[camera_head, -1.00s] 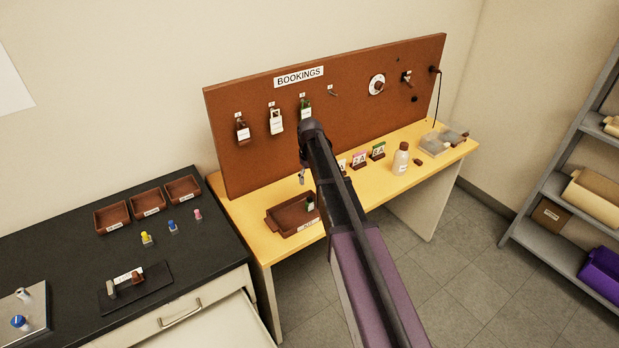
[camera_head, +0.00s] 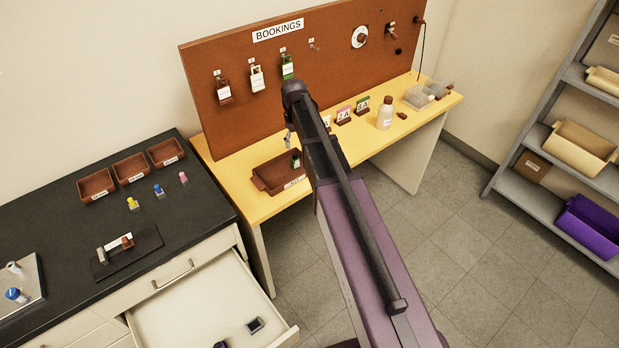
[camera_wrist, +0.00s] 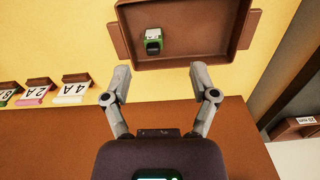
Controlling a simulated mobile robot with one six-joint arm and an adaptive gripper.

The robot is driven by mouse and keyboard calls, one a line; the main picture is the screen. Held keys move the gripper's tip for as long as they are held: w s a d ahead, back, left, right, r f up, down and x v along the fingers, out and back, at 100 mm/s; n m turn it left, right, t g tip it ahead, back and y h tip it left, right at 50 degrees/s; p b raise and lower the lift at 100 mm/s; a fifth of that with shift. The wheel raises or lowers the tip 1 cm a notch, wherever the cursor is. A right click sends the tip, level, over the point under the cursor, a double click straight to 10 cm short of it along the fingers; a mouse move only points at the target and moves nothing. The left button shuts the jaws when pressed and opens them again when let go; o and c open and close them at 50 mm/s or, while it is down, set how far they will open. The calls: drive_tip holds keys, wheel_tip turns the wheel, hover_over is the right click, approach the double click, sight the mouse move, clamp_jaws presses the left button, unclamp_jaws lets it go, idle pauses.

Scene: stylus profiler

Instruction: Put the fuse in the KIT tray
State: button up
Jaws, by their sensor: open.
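The brown tray on the yellow bench (camera_head: 262,183), which I take for the KIT tray, has a front label too small to read. A small green, white and black block (camera_wrist: 153,41), which looks like the fuse, lies inside it, left of the middle in the wrist view. It also shows in the tray in the head view (camera_head: 296,162). My gripper (camera_wrist: 161,76) is open and empty, its fingertips apart near the tray's near wall in the wrist view, clear of the block. In the head view my gripper (camera_head: 289,139) is partly hidden by my arm.
The BOOKINGS board (camera_head: 240,109) stands behind the bench with several hanging items. Card stands (camera_head: 344,115) and a bottle (camera_head: 385,113) are to the right. An open drawer (camera_head: 196,308) holds dark items below the black counter (camera_head: 65,228).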

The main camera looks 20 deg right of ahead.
drive_tip(key=s+m, duration=0.3)
drive_tip(key=s, duration=1.9)
drive_tip(key=shift+s+a+m, duration=0.25)
drive_tip(key=shift+s+m, duration=0.15)
drive_tip(key=shift+c, duration=1.3)
